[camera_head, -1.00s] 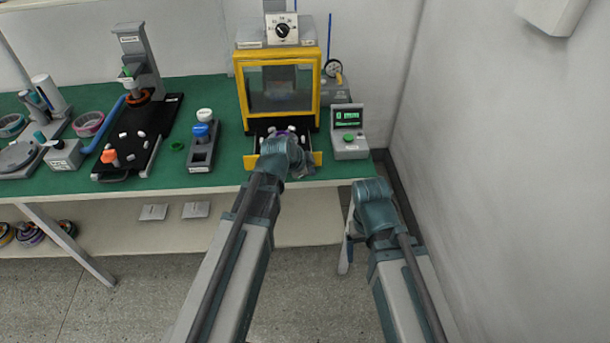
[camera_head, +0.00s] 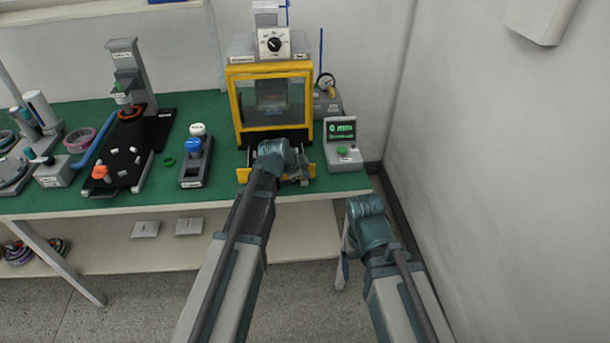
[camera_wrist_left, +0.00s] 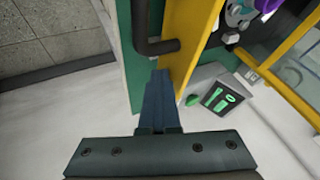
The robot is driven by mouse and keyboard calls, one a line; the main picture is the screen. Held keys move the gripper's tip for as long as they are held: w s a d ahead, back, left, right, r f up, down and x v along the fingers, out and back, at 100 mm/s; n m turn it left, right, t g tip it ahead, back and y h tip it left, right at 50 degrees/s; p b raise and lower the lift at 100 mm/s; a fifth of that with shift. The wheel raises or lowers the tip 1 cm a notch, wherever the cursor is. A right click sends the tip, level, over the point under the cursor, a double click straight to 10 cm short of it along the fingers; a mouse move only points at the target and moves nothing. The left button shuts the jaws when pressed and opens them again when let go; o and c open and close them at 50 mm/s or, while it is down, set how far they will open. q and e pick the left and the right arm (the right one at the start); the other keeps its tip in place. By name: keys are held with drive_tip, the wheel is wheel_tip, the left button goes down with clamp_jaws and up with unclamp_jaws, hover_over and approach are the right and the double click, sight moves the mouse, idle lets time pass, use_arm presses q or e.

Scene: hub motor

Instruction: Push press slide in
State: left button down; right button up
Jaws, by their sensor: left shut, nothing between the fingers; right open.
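The press (camera_head: 272,97) is a yellow-framed box with a clear window at the back of the green table. Its slide sticks out at the front, with a yellow front plate (camera_head: 243,175) that also shows in the left wrist view (camera_wrist_left: 190,38). A black bar handle (camera_wrist_left: 150,45) is on that plate. A purple part with light pegs (camera_wrist_left: 266,6) sits on the slide. My left gripper (camera_head: 301,174) is shut and empty at the plate; its fingertips (camera_wrist_left: 158,78) lie close beside the handle, contact unclear. My right gripper (camera_head: 342,272) is open, low beyond the table's front edge.
A display box (camera_head: 343,145) reading 0 mm stands right of the press. A grey stand with blue and white knobs (camera_head: 196,160) and a black fixture (camera_head: 125,155) stand to the left. A wall closes the right side.

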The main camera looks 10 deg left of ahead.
sight(300, 149)
use_arm(q)
drive_tip(key=w+a, duration=0.1)
drive_tip(key=w, duration=0.4)
drive_tip(key=w+a, duration=0.2)
drive_tip(key=w, duration=0.3)
drive_tip(key=w+a, duration=0.1)
drive_tip(key=w, duration=0.5)
drive_tip(key=shift+a, duration=0.3)
